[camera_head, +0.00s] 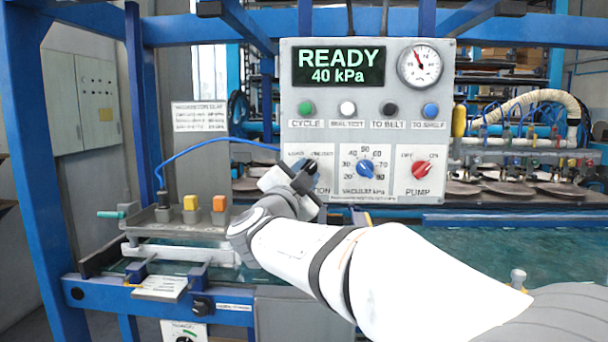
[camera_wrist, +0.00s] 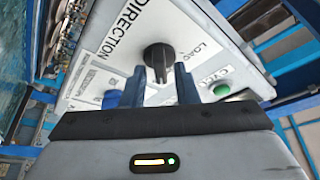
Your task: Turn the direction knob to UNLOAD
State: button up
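The black direction knob (camera_head: 312,166) is at the lower left of the grey control panel (camera_head: 440,110), partly hidden by my gripper in the head view. The wrist view shows the knob (camera_wrist: 158,57) close up, with a DIRECTION label and a LOAD label beside it. I cannot tell for sure which label it points to. My gripper (camera_wrist: 160,72) is open, its two dark blue fingers apart on either side of the knob's handle. Gaps show between fingers and handle. In the head view my gripper (camera_head: 300,178) is up against the panel's lower left.
The display (camera_head: 339,66) reads READY 40 kPa. A blue vacuum knob (camera_head: 366,169) and a red pump knob (camera_head: 422,170) sit to the right. Several buttons, including the green CYCLE button (camera_head: 306,108), are above. A box with yellow and orange blocks (camera_head: 190,202) stands left.

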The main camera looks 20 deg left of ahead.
jog(key=shift+o, duration=0.5)
jog(key=shift+s, duration=0.1)
jog(key=v, duration=0.7)
jog(key=shift+s, duration=0.25)
jog(key=shift+f, duration=0.1)
